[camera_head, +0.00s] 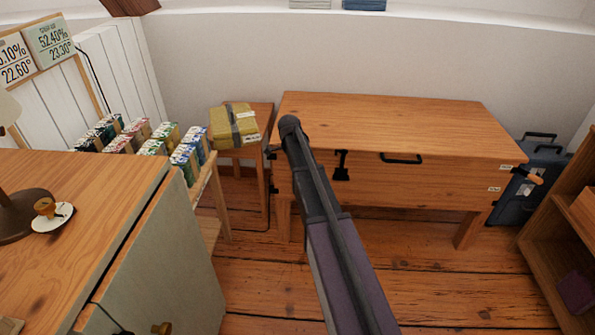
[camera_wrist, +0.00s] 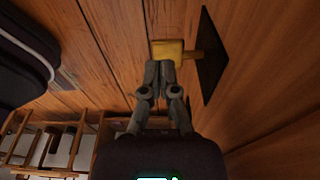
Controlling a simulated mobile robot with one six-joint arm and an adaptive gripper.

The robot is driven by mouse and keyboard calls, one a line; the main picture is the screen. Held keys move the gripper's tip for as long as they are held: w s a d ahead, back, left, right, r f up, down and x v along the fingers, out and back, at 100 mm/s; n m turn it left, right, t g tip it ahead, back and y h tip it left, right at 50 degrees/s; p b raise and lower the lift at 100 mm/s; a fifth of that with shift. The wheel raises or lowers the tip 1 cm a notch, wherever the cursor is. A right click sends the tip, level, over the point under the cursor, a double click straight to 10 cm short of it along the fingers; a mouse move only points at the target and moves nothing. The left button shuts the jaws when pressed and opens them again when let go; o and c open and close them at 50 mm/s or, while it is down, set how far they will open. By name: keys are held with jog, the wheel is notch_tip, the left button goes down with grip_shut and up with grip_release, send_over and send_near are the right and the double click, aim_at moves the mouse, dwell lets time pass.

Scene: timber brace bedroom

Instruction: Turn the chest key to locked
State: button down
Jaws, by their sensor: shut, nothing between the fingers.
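The wooden chest (camera_head: 440,130) stands against the back wall with its lid down. In the wrist view, a yellow key head (camera_wrist: 167,52) sits on a short brown stem that meets a dark diamond-shaped plate (camera_wrist: 213,55). My gripper (camera_wrist: 162,65) is shut and empty. Its fingertips are at the lower edge of the key head; I cannot tell whether they touch it. In the head view my gripper cannot be made out. There, a small tan knob (camera_head: 534,179) sticks out at the chest's right end, near white tags (camera_head: 505,167).
A dark suitcase (camera_head: 520,195) stands beside the chest's right end; a wooden shelf (camera_head: 550,240) is at the far right. A side table (camera_head: 262,120) with a yellow parcel (camera_head: 233,125) stands left of the chest. Clear floor (camera_head: 440,285) lies in front.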

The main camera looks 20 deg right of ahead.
notch_tip(320, 180, up, 2)
jog(key=shift+w+a+r+p, duration=0.1)
jog(key=shift+a+p, duration=0.05)
jog(key=shift+p, duration=0.55)
jog(key=w+a+r+p, duration=0.3)
jog(key=a+r+p, duration=0.3)
jog(key=shift+a+r+p, duration=0.3)
jog(key=shift+a+p, duration=0.05)
jog(key=shift+a, duration=0.05)
jog(key=shift+w, duration=0.1)
jog(key=s+a+n+y, duration=0.1)
jog(key=s+a+n, duration=0.2)
jog(key=s+n, duration=1.05)
jog(key=s+a+n, duration=0.3)
jog(key=s+n, duration=0.7)
jog(key=s, duration=0.7)
notch_tip(320, 180, up, 33)
jog(key=p, duration=3.3)
jog(key=shift+w+r+t, duration=0.15)
jog(key=shift+w+t, duration=0.15)
jog(key=shift+w, duration=0.1)
